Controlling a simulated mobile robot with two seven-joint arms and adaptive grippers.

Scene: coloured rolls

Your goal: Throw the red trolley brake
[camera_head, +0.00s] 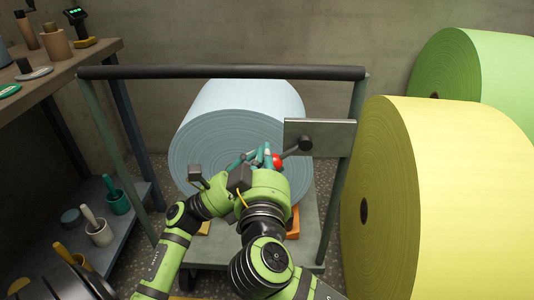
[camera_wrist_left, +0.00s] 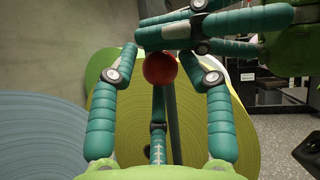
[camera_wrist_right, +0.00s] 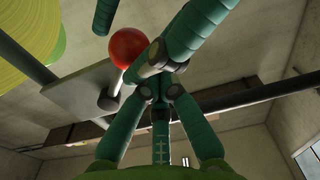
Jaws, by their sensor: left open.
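The red ball knob (camera_head: 278,161) tips a short dark lever whose round hub (camera_head: 305,143) sits on a grey metal plate (camera_head: 335,130) on the trolley's right side. In the head view the lever points left and slightly down. My left gripper (camera_head: 246,160) is open; in the left wrist view the knob (camera_wrist_left: 160,68) shows between and just beyond its fingers. I cannot tell if they touch it. My right gripper (camera_wrist_right: 160,85) has its fingertips together beside the knob (camera_wrist_right: 128,47), seemingly empty. Its fingers cross close in front of my left gripper's fingertips.
The trolley's dark handlebar (camera_head: 220,73) spans above the arms. A pale blue roll (camera_head: 240,95) lies on the trolley deck behind them. A yellow roll (camera_head: 450,190) and a green roll (camera_head: 480,65) stand right. A workbench (camera_head: 90,50) with tools and a lower shelf is left.

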